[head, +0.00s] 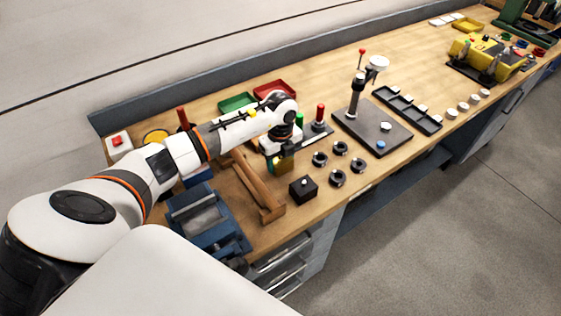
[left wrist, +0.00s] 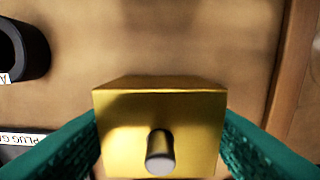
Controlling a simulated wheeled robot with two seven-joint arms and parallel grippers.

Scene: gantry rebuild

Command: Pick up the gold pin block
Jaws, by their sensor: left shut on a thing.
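The gold pin block (left wrist: 190,130) is a shiny gold cube with a dark, grey-tipped pin on its face. In the left wrist view it sits between the two teal finger pads of my left gripper (left wrist: 160,140), which press on its two sides. In the head view the gold block (head: 284,163) shows partly, below my left gripper (head: 280,158), with the rest hidden by the hand. I cannot tell whether it touches the bench. My right gripper is not in view.
A black pin block (head: 303,190) and several dark rings (head: 337,178) lie just right of the hand. A brown wooden piece (head: 255,185) and a blue vise (head: 207,220) are to the left. A dark plate with a stand (head: 390,137) is farther right.

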